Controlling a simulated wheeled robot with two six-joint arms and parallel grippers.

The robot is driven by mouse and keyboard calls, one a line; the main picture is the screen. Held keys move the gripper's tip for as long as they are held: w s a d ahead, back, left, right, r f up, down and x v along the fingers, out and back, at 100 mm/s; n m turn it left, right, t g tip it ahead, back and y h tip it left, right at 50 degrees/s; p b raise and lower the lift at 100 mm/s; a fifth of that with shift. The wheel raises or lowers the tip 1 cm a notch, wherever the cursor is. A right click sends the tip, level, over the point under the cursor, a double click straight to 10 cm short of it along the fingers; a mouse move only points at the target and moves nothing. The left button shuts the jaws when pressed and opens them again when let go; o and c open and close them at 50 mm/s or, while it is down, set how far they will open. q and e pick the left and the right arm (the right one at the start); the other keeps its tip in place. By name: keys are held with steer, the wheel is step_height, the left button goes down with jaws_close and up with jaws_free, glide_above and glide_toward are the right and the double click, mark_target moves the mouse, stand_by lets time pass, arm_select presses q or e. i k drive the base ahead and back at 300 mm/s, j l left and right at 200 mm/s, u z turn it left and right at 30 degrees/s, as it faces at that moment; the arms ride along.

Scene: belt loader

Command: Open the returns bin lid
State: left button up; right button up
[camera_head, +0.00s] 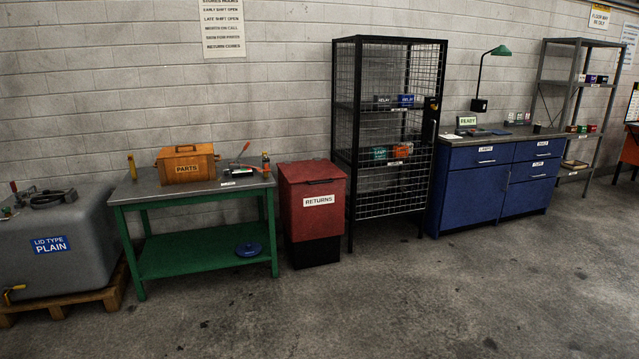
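The returns bin (312,222) stands against the wall between the green table and the wire cage. It is red with a black lower part and a white RETURNS label on its front. Its red lid (308,171) lies on top and looks closed. Neither of my grippers shows in the head view, and the bin is some distance ahead across the floor.
A green table (130,194) with a wooden PARTS box (187,164) stands left of the bin. A black wire cage (400,205) stands close on its right. A grey tank (60,245) on a pallet is far left. Blue cabinets (485,190) stand further right. The floor ahead is clear.

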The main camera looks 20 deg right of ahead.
mark_target(317, 169)
steer(key=i+l+z, duration=0.35)
steer(key=i+z, duration=0.3)
steer(key=i, duration=0.3)
